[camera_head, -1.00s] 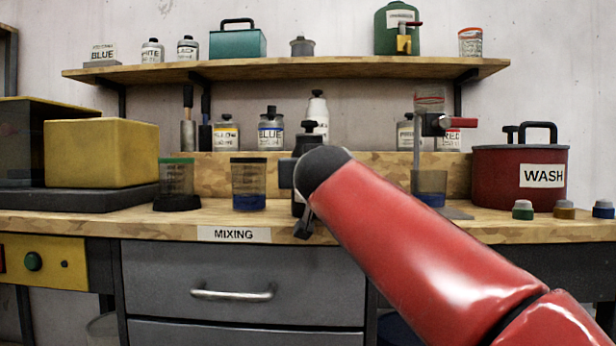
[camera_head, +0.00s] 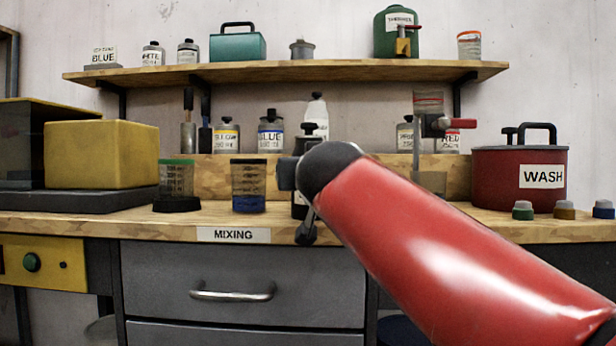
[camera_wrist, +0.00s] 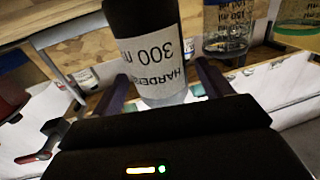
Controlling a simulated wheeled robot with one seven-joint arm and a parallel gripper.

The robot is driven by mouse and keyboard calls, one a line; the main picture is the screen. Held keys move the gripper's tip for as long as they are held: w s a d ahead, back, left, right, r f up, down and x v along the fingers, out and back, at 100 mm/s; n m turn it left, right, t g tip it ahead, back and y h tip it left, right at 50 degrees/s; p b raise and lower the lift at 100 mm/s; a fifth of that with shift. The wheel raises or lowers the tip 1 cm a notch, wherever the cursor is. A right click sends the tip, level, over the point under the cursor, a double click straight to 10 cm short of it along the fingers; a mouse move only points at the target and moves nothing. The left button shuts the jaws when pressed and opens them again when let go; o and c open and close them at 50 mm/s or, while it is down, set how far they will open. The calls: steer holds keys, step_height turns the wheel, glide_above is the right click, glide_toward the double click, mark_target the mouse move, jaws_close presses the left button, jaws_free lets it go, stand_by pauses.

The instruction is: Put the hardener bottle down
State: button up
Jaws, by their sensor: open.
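The hardener bottle (camera_wrist: 152,52), with a white label reading HARDENER 300 ml, stands between the fingers of my open gripper (camera_wrist: 162,78) in the wrist view. Its lettering is upside down in that view. My gripper is largely hidden behind the arm there. Whether the fingers touch the bottle, I cannot tell.
On the wooden bench (camera_head: 400,214), a cup with dark blue contents (camera_head: 248,188) and a green-rimmed cup (camera_head: 176,182) stand left of the bottle. A stand with a red clamp (camera_head: 440,123) and a red WASH pot (camera_head: 520,180) are to the right. A MIXING label marks the front edge.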

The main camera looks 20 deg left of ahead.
steer(key=v, duration=0.8)
